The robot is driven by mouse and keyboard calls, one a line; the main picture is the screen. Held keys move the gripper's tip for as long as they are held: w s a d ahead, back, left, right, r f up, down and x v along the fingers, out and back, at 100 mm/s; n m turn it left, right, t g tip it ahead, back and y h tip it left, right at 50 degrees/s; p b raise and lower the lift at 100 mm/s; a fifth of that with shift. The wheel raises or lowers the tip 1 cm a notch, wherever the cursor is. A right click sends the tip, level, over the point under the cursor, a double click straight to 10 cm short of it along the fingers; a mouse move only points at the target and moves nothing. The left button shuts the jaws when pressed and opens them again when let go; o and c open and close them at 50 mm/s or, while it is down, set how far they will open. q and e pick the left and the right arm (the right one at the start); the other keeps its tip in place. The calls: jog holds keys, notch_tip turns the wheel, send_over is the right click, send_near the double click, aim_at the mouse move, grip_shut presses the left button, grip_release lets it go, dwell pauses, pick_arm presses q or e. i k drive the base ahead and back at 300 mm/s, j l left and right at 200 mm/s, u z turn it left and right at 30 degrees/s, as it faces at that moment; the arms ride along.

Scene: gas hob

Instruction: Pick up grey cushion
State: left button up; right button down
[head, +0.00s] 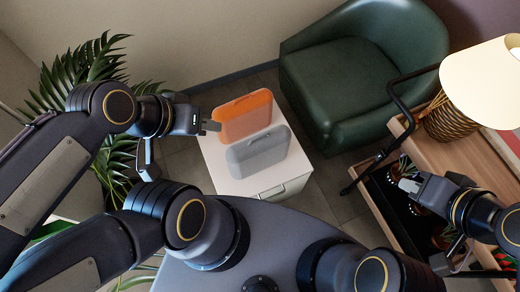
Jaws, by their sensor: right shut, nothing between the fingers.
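The grey cushion (258,152) stands upright on a white cabinet (218,176) in the middle of the head view. An orange cushion (243,116) stands just behind it. My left gripper (211,126) is at the left edge of the orange cushion, a little up and left of the grey one. Whether it touches the orange cushion, and whether its jaws are open, I cannot tell. My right gripper (406,185) is shut and empty, far to the right of the cushions, over the dark lower part of a wooden stand.
A dark green armchair (345,75) stands behind and right of the cabinet. A wooden stand (445,150) with a dark rail and a wicker-based lamp (449,118) is at the right. A leafy plant (85,70) is at the left. Some tiled floor (335,195) is clear.

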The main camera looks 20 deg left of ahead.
aim_at(246, 158)
jog(key=k+j+u, duration=0.1)
jog(key=j+u, duration=0.55)
jog(key=u, duration=0.15)
jog(key=j+u, duration=0.45)
jog(key=k+l, duration=0.05)
